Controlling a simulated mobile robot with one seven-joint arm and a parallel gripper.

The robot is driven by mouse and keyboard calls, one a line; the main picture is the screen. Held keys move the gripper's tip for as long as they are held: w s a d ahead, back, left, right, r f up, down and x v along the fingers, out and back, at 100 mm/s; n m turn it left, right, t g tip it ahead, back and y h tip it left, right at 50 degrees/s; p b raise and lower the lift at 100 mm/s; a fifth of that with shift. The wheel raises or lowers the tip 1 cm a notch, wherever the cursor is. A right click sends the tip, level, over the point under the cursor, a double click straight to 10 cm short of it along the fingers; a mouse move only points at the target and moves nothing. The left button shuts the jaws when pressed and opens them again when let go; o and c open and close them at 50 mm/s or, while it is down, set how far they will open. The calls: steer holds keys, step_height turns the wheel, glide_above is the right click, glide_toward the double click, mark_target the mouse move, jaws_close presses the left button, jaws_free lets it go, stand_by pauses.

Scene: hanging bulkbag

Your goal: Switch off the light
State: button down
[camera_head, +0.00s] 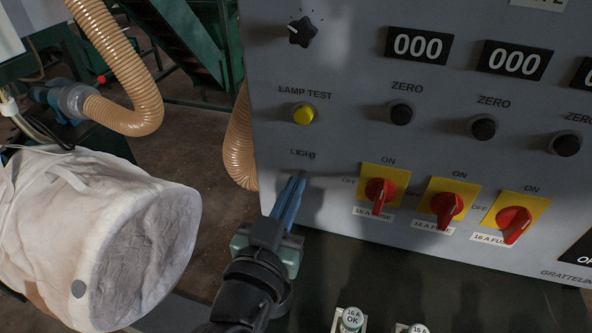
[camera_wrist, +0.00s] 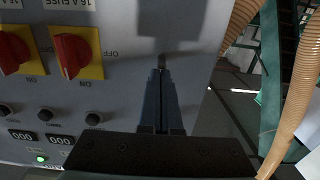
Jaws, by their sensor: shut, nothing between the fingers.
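The grey control panel (camera_head: 340,130) carries the word LIGHT (camera_head: 303,154) below the yellow lamp test button. A small dark light switch (camera_wrist: 162,61) shows in the wrist view just beyond my fingertips. In the head view my fingers largely hide the spot below the LIGHT label. My gripper (camera_head: 298,180) is shut and empty, its blue fingers pointing at the panel just below that label. It also shows in the wrist view (camera_wrist: 160,74), fingers together. The tips are at or very close to the switch; I cannot tell whether they touch it.
Red rotary switches on yellow plates (camera_head: 380,190) sit to the right, with black ZERO knobs above. The yellow lamp test button (camera_head: 304,114) is above my gripper. A white bulk bag (camera_head: 120,240) hangs at the left, near a tan hose (camera_head: 130,80). Fuses (camera_head: 351,319) stand below the panel.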

steer(key=shift+f+t+h+b, duration=0.4)
steer(key=shift+t+b, duration=0.5)
steer(key=shift+b, duration=3)
steer(key=shift+s+f, duration=0.1)
steer(key=shift+f, duration=0.05)
